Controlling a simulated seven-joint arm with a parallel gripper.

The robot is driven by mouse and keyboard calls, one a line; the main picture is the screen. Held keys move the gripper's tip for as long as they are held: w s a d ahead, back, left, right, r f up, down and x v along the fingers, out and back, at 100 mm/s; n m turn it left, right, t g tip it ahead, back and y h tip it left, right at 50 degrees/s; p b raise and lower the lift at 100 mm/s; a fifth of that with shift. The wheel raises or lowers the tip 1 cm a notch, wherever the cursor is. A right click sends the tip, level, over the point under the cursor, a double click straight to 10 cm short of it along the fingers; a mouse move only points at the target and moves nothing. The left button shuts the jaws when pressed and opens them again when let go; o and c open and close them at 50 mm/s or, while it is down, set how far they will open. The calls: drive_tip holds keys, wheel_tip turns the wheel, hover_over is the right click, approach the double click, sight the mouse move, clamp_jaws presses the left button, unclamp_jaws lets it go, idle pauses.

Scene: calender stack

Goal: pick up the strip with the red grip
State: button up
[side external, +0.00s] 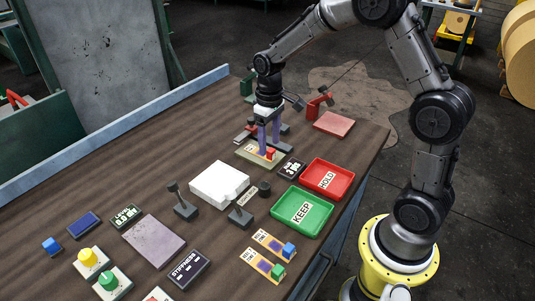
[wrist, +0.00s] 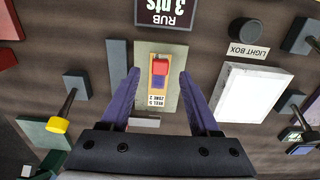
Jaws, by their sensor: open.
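The strip with the red grip (wrist: 160,67) lies on a pale greenish plate (wrist: 142,60) in the wrist view. Its label end is cream and orange, with a dark blue patch beside the red grip. In the side view the red grip (side external: 271,155) shows just by my fingertips. My gripper (wrist: 159,76) is open and empty, its two purple fingers apart on either side of the strip. In the side view my gripper (side external: 268,149) points down over the plate. Whether the fingertips touch the plate, I cannot tell.
A RUB display (side external: 292,168), a red HOLD tray (side external: 340,171) and a green KEEP tray (side external: 287,212) stand nearby. A white light box (side external: 218,183) is also close. Two strips with blue (side external: 289,249) and green (side external: 277,270) grips lie at the front.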

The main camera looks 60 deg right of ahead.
drive_tip(key=shift+f, duration=0.85)
clamp_jaws()
drive_tip(key=shift+r, duration=0.1)
